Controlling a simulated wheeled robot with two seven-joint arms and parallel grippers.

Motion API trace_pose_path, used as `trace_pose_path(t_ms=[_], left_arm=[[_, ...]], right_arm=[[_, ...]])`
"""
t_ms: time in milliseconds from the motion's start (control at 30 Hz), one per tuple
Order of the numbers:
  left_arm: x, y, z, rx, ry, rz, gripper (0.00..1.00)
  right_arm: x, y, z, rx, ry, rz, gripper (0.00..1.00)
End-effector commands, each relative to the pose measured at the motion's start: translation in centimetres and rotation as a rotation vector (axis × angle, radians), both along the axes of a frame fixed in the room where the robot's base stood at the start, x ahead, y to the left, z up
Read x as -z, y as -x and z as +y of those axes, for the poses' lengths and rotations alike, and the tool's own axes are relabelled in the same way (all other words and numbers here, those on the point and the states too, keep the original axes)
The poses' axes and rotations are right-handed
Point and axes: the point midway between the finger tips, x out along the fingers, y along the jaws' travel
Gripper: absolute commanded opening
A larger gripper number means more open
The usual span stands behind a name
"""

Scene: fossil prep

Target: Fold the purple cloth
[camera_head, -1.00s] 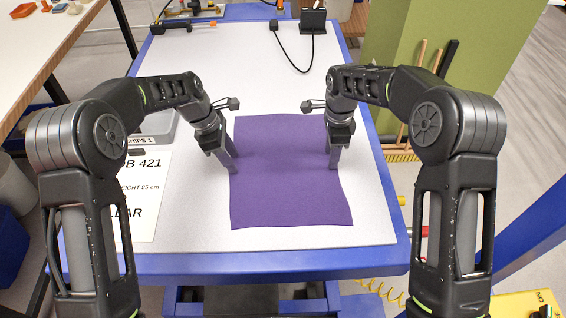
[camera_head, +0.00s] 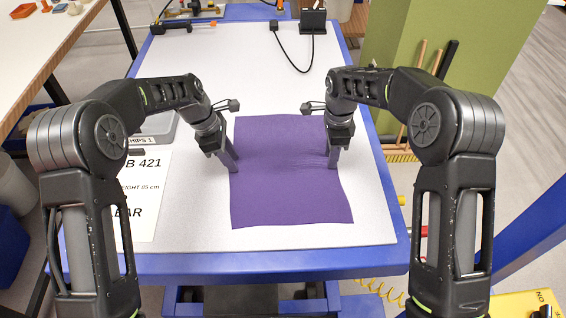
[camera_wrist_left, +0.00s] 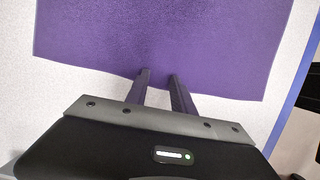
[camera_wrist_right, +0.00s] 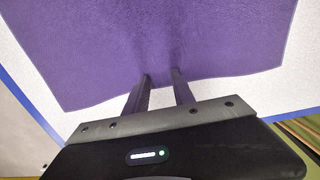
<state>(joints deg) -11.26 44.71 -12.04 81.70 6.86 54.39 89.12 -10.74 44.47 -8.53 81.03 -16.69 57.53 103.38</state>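The purple cloth (camera_head: 290,200) lies spread on the light table top, roughly rectangular, with a shallow crease running across it between my grippers. My left gripper (camera_head: 234,169) points down at the cloth's left edge, and my right gripper (camera_head: 333,166) at its right edge. In the left wrist view the left fingertips (camera_wrist_left: 157,74) reach the cloth (camera_wrist_left: 165,35) edge with a narrow gap between them. In the right wrist view the right fingertips (camera_wrist_right: 161,74) look the same at the opposite edge of the cloth (camera_wrist_right: 160,35). Whether either pinches the cloth is unclear.
A printed sheet (camera_head: 150,200) lies left of the cloth, beside a grey bin (camera_head: 158,130) partly behind my left arm. A black stand with a cable (camera_head: 313,20) and a black tool (camera_head: 172,27) are at the table's far end. Table (camera_head: 270,75) beyond the cloth is clear.

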Motion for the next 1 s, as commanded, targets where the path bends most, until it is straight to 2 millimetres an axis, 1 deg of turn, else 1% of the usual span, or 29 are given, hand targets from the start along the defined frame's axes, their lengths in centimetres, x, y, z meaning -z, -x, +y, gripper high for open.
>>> trace_pose_path(t_ms=[67,667,1000], left_arm=[[0.07,0.02,0.03,0.0,-0.001,0.001,0.24],[0.09,0.02,0.05,0.0,-0.001,0.001,0.0],[0.09,0.02,0.05,-0.001,-0.001,0.001,0.0]], right_arm=[[0.08,0.02,-0.02,0.0,0.0,0.001,0.24],[0.12,0.04,-0.03,0.0,0.001,0.002,0.0],[0.14,0.07,-0.04,0.0,0.001,0.003,0.0]])
